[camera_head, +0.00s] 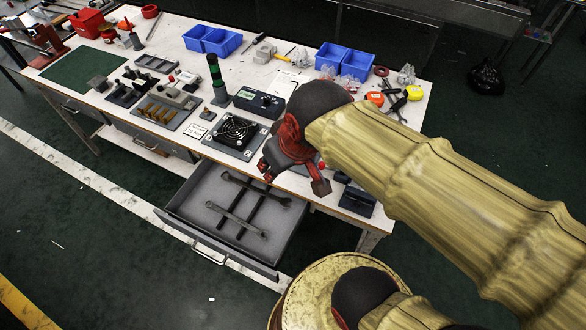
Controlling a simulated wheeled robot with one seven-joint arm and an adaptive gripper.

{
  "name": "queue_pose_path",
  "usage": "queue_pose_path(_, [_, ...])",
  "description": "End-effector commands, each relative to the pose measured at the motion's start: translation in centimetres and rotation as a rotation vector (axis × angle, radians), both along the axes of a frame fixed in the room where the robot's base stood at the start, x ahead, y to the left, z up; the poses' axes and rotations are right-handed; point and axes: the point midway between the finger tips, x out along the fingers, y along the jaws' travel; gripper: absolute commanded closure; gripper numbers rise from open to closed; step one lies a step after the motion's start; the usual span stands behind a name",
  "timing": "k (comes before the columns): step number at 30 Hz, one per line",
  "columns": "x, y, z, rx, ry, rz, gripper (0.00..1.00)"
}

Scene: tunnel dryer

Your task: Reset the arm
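My arm (450,205) reaches in from the lower right in a tan, ribbed cover. It ends in my gripper (290,180), dark with red parts, which hangs over the front edge of the workbench (90,35).
The open drawer holds wrenches (235,218) and juts out from the bench front. The green floor (100,245) left of the drawer is mostly clear.

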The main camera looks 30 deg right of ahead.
Motion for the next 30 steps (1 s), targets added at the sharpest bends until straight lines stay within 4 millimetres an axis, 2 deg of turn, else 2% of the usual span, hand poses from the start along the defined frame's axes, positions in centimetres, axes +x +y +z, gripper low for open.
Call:
queue_pose_path(1, [-1.3,-0.6,0.7,0.004,-0.022,-0.03,0.71])
queue_pose_path(3, [-2.6,-1.0,1.2,0.009,-0.038,-0.06,0.71])
queue_pose_path(7, [-3.9,-1.5,1.6,0.013,-0.05,-0.088,0.71])
queue_pose_path(30, [-3.9,-1.5,1.6,0.014,-0.051,-0.09,0.71])
